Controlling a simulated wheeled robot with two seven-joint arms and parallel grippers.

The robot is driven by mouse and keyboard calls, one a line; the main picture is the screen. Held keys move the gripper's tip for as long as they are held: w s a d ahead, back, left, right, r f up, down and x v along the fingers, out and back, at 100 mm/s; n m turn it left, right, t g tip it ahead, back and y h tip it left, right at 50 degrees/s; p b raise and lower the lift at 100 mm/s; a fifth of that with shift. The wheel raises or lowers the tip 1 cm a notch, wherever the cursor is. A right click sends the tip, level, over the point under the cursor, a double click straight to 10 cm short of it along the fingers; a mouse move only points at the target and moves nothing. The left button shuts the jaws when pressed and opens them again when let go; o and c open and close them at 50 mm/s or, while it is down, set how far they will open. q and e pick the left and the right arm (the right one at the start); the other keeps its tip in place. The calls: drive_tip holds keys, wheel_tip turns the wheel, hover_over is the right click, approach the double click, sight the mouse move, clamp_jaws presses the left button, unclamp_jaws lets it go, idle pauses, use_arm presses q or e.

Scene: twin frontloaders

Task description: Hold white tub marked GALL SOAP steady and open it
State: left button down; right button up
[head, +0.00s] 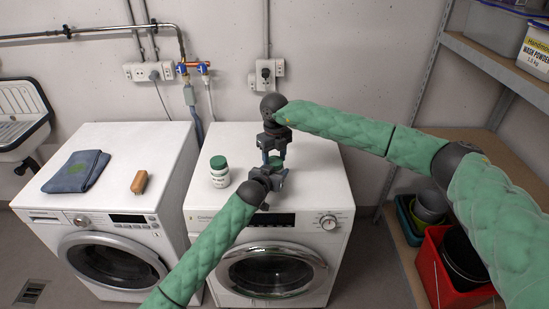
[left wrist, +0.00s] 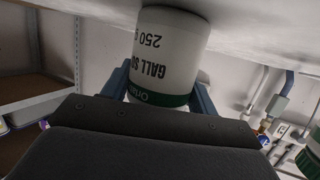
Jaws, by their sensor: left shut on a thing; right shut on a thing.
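The white tub marked GALL SOAP (left wrist: 170,45) fills the middle of the left wrist view, appearing upside down, with a green band and "250" on its label. My left gripper (head: 275,168) is shut around the tub, a blue finger on each side, over the top of the right washing machine. My right gripper (head: 273,150) comes from the right, points down just above the left one, and is shut at the tub's top. The lid is hidden by the grippers. In the head view the grippers hide nearly all of this tub.
A second white tub with a green lid (head: 219,172) stands left of my grippers on the right washing machine (head: 320,165). A folded blue cloth (head: 77,171) and a brown brush (head: 139,182) lie on the left machine (head: 115,145). Shelving (head: 480,60) stands at right.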

drive_tip(key=o, duration=1.1)
drive_tip(key=shift+r, duration=2.2)
drive_tip(key=shift+c, duration=0.3)
drive_tip(key=shift+r+m, duration=1.1)
drive_tip(key=shift+r, duration=0.6)
drive_tip(key=shift+f, duration=3.95)
drive_tip(key=shift+c, duration=0.5)
